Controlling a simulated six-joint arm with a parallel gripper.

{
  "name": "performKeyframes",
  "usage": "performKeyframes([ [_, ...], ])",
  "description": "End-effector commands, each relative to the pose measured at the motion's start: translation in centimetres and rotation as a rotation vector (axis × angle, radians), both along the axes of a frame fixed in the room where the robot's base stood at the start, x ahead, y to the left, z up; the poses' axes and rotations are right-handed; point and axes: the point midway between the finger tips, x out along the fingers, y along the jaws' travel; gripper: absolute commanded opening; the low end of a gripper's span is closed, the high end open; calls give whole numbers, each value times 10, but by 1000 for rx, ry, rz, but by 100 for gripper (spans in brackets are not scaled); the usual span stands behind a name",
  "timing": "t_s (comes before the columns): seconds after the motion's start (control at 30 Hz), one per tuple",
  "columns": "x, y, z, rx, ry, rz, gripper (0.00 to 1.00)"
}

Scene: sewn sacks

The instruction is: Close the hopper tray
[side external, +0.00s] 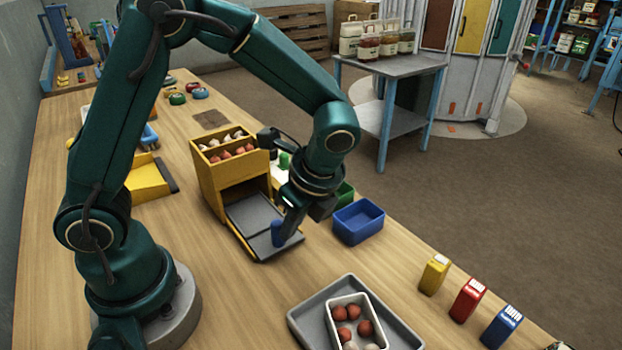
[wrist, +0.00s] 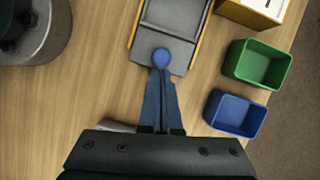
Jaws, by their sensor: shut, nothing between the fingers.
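The yellow hopper (side external: 212,185) stands on the wooden bench, with red and white pieces in its top compartments. Its grey tray (side external: 258,214) is slid out at the front and lies open; it also shows in the wrist view (wrist: 175,14). A blue knob (side external: 278,234) stands up near the tray's outer end, and the wrist view shows its round top (wrist: 162,57). My gripper (wrist: 161,74) is shut and empty, its fingertips on the outer side of the knob. I cannot tell whether they touch it. In the side view my gripper (side external: 290,236) is low beside the knob.
A blue bin (side external: 358,222) and a green bin (wrist: 257,63) stand right of the tray. A grey tray with a white container (side external: 333,304) of balls lies at the front. Yellow, red and blue boxes (side external: 468,300) line the right edge. Bench between is clear.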

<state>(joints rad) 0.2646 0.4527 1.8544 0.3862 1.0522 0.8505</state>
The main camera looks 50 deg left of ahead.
Motion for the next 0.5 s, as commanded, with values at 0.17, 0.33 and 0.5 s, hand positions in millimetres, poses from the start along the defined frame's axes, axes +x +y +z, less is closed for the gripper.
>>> performKeyframes([
  [0.17, -1, 42, 0, 2, 1, 9, 0],
  [0.33, -1, 69, 0, 2, 1, 6, 0],
  [0.5, -1, 79, 0, 1, 3, 0, 0],
])
